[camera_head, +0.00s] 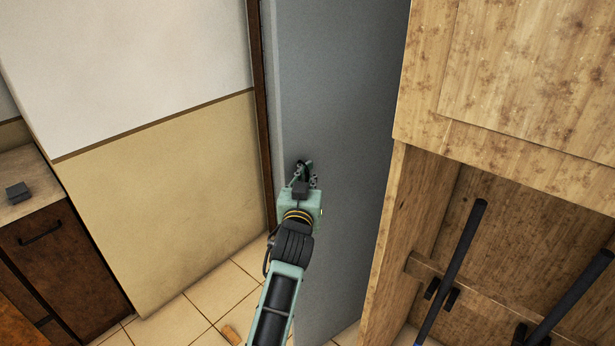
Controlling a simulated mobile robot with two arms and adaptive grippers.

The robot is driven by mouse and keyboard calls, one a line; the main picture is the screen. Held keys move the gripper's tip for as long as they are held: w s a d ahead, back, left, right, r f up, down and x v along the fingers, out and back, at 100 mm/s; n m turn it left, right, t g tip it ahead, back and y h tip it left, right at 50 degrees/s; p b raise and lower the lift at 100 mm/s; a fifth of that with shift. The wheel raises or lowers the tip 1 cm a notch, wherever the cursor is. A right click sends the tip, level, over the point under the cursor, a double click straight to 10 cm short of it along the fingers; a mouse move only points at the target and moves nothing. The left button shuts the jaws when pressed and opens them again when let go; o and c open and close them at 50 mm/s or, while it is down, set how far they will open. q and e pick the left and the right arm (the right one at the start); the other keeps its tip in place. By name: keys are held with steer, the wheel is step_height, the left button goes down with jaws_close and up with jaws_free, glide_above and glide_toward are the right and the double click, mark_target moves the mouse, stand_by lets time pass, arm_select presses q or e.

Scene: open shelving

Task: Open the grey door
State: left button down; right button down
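The grey door (345,80) stands upright in the middle of the head view, between a brown frame strip (262,110) on its left and wooden shelving on its right. My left gripper (304,172) is at the door's left part, close to its face. A small dark piece shows at the fingertips; it may be the door's handle, but the gripper largely covers it. I cannot tell whether the fingers are closed on it. Whether the door stands ajar is not clear. My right gripper is not in view.
Wooden shelving (500,140) with long dark bars (458,262) stands close on the right. A beige and white wall (165,175) is on the left, with a dark brown cabinet (62,262) at the far left. Tiled floor (215,295) shows below the wall.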

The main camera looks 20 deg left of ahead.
mark_target(304, 137)
arm_select(q)
steer(key=shift+s+a+f, duration=0.1)
steer(key=shift+a+f, duration=0.2)
steer(key=shift+a, duration=0.1)
steer(key=c, duration=2.2)
jaws_free()
steer(key=shift+s+a+r, duration=0.15)
steer(key=shift+s+a, duration=0.05)
steer(key=shift+s, duration=0.1)
steer(key=shift+o, duration=0.2)
steer(key=shift+d, duration=0.1)
step_height(304, 137, up, 10)
steer(key=shift+r, duration=0.1)
